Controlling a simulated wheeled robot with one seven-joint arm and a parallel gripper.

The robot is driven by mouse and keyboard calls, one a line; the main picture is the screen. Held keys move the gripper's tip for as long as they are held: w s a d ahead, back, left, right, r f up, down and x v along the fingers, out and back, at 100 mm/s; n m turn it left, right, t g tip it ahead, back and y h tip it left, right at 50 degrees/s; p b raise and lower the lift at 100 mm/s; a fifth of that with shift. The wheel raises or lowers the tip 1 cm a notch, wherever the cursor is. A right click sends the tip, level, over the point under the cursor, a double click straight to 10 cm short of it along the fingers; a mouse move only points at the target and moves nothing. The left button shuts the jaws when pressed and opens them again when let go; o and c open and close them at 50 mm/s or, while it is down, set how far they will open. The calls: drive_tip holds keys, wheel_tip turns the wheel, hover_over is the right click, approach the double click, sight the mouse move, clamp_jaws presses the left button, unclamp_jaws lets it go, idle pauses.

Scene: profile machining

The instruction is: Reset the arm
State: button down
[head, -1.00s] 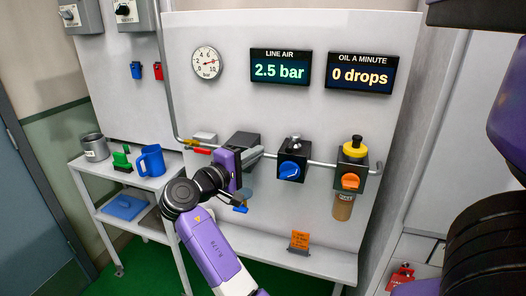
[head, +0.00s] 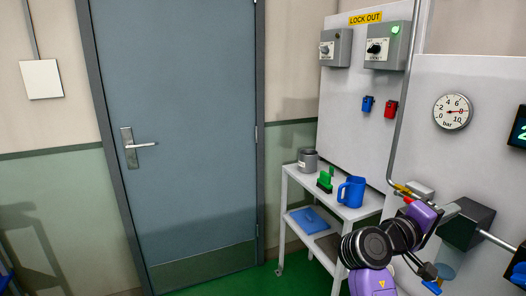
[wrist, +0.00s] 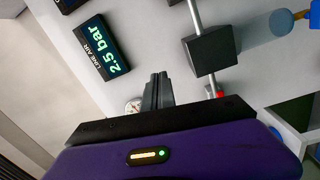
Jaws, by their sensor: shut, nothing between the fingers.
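My arm shows at the lower right of the head view, with its purple wrist raised before the grey panel (head: 485,85). My gripper (head: 452,209) points right, close to a dark block (head: 470,225) on the air pipe; I cannot tell from this view whether they touch. In the wrist view my gripper's dark fingers (wrist: 158,80) are together and empty. The dark block (wrist: 211,51) on the pipe lies to their right there, and the "2.5 bar" display (wrist: 102,47) to their left.
A white trolley (head: 352,212) stands left of my arm, carrying a blue jug (head: 352,191), a grey pot (head: 308,160) and a green item (head: 325,180). Lock-out switch boxes (head: 387,46) hang above it. A closed door (head: 180,130) is further left, with clear green floor before the trolley.

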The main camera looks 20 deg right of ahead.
drive_tip(key=w+a+f+n+t+y, duration=0.4)
drive_tip(key=w+a+f+t, duration=0.35)
drive_tip(key=t, duration=0.35)
drive_tip(key=s+a+f+n+t+y, duration=0.1)
drive_tip(key=s+a+f+t+y, duration=0.2)
drive_tip(key=a, duration=0.4)
drive_tip(key=s+a+f+n+t+y, duration=0.1)
drive_tip(key=a+f+t+y, duration=0.25)
drive_tip(key=a, duration=0.35)
drive_tip(key=s+a+f+m+t+y, duration=0.1)
drive_tip(key=s+a+f+m+y, duration=0.15)
drive_tip(key=s+a+y, duration=0.7)
drive_tip(key=s+a+f+g, duration=0.1)
drive_tip(key=s+a, duration=0.2)
drive_tip(key=s, duration=0.7)
drive_tip(key=s+a+f+m+g+h, duration=0.1)
drive_tip(key=s+a+f+g, duration=0.1)
drive_tip(key=s, duration=0.8)
drive_tip(key=shift+s+a, duration=0.4)
drive_tip(key=shift+a, duration=0.35)
drive_tip(key=shift+f, duration=0.1)
